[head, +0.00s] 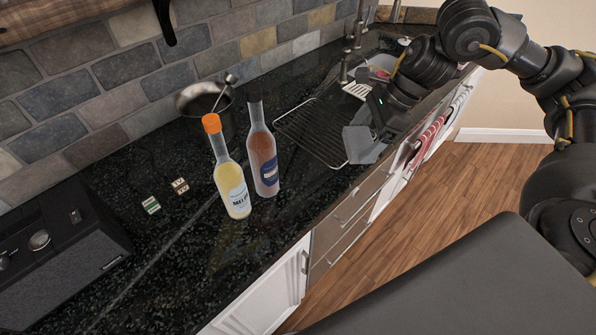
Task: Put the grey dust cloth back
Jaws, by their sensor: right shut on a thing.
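The grey dust cloth (362,146) is at the counter's front edge, beside the right end of a wire drying rack. My right gripper (376,121) reaches down from the right and is shut on the cloth, which hangs below the fingers. The fingertips are partly hidden by the wrist and the cloth. I cannot tell whether the cloth's lower edge touches the counter. My left gripper is not in view.
The wire rack (312,130) lies on the dark counter (185,250). A yellow bottle (234,186) and a reddish bottle (263,160) stand left of it, before a metal pot (205,103). A striped towel (430,138) hangs on the cabinet front.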

